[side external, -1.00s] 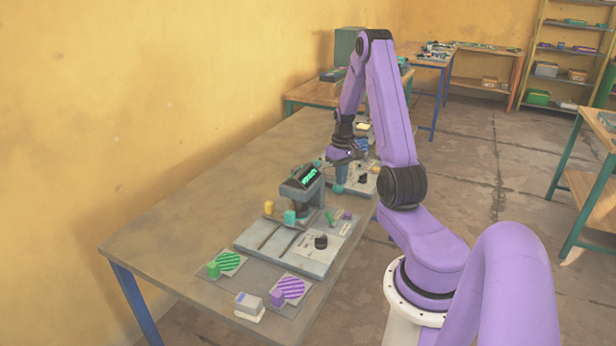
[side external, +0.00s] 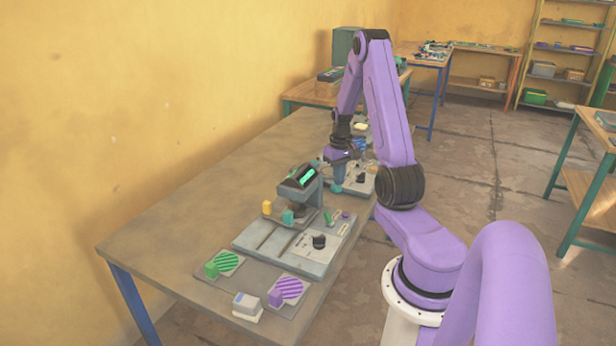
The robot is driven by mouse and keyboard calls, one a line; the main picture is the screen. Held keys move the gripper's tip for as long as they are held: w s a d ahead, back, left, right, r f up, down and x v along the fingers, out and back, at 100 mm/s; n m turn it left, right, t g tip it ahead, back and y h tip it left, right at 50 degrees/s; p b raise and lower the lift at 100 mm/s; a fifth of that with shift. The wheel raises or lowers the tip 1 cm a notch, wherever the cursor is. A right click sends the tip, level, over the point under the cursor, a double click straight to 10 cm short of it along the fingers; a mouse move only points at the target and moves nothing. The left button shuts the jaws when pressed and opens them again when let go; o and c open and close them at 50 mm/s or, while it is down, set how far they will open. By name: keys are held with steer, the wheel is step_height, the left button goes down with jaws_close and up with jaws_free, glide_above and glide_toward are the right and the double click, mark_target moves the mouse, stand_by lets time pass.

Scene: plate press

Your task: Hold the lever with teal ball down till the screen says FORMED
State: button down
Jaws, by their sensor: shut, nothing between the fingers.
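The press (side external: 310,192) stands on a grey base plate on the table, its dark head carrying a small screen (side external: 306,177) lit bright green. The marks on the screen are too small to read. My gripper (side external: 337,183) points down just right of the press head, shut and empty. A teal piece (side external: 336,189) shows at its fingertips; I cannot tell whether this is the lever's ball or part of the fingers. Another small teal piece (side external: 314,163) shows behind the press head. The lever's arm cannot be made out.
On the base plate (side external: 270,238) are a yellow block (side external: 267,207), a teal block (side external: 288,216) and a black knob (side external: 319,241). Green (side external: 212,269) and purple (side external: 275,297) blocks stand by striped pads in front. Another panel (side external: 360,182) lies behind my gripper. The table's left side is clear.

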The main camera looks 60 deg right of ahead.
steer(key=shift+r, duration=0.1)
step_height(320, 180, up, 13)
stand_by(2.0)
steer(key=w+a+n, duration=0.2)
steer(key=w+a, duration=0.1)
steer(key=a, duration=0.4)
steer(key=w+a+n, duration=0.2)
steer(key=w+a, duration=0.1)
steer(key=a, duration=0.3)
steer(key=s+a+r+n, duration=0.1)
steer(key=s+a+n, duration=0.15)
steer(key=a, duration=0.65)
steer(key=s+a+r+n, duration=0.1)
steer(key=a+n, duration=0.3)
steer(key=a, duration=0.5)
steer(key=s+a+n, duration=0.4)
steer(key=s+a, duration=0.1)
steer(key=s, duration=0.4)
steer(key=s+a+f+n, duration=0.1)
steer(key=s+a+n, duration=0.3)
steer(key=s, duration=0.5)
steer(key=shift+a+f, duration=0.3)
steer(key=shift+a, duration=0.7)
